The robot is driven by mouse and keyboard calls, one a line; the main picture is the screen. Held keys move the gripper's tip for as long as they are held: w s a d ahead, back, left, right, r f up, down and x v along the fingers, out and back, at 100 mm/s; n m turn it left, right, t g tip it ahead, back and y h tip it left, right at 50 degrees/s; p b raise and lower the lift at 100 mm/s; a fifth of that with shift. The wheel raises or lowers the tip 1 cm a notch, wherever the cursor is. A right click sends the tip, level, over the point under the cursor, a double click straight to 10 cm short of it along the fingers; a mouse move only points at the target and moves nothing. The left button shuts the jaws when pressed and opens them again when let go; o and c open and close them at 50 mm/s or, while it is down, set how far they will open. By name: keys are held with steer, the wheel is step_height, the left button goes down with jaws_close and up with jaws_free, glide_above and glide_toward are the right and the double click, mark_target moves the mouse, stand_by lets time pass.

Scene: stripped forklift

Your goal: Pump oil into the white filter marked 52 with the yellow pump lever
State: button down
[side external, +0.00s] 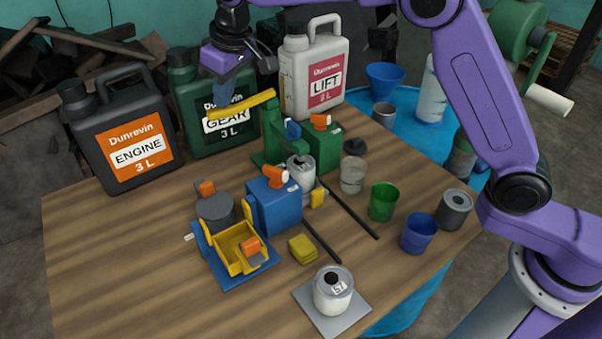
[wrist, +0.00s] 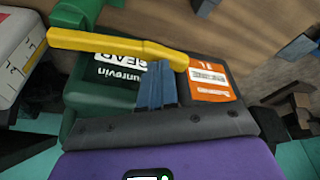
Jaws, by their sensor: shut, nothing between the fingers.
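The yellow pump lever (side external: 242,104) tops the green pump (side external: 285,140) in the middle of the table. In the wrist view the lever (wrist: 110,46) crosses just beyond my fingertips. My gripper (side external: 221,102) has blue fingers, shut and empty, pointing down by the lever's free left end; they also show in the wrist view (wrist: 158,64). I cannot tell whether they touch it. A whitish filter (side external: 301,178) stands beneath the pump, with no readable number. Another white filter (side external: 332,300) sits upright on a grey plate (side external: 340,322) at the front; its number looks like 57 or 52.
Black ENGINE (side external: 122,150), green GEAR (side external: 190,130) and white LIFT (side external: 297,95) jugs line the back. A blue pump (side external: 275,210), yellow-framed blue fixture (side external: 235,280), yellow block (side external: 302,250) and green (side external: 383,203) and blue (side external: 418,236) cups stand nearby. The left front table is clear.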

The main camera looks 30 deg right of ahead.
steer(key=shift+r, duration=2.8)
steer(key=shift+f, duration=0.15)
stand_by(0.4)
stand_by(0.4)
steer(key=shift+r, duration=2.65)
steer(key=s+d+f+n+g, duration=0.1)
steer(key=s+d+f, duration=0.4)
steer(key=s, duration=0.8)
steer(key=s+d+f+n+g, duration=0.1)
steer(key=s+d+f+n, duration=0.2)
steer(key=s+d, duration=0.9)
steer(key=s+d+f+n+h, duration=0.1)
steer(key=s+d+f+n, duration=0.1)
steer(key=s+d+f, duration=0.6)
steer(key=s+d, duration=0.1)
steer(key=s, duration=0.6)
steer(key=shift+s+f+n+g, duration=0.25)
steer(key=shift+f+n+g, duration=0.05)
steer(key=shift+f+g, duration=0.1)
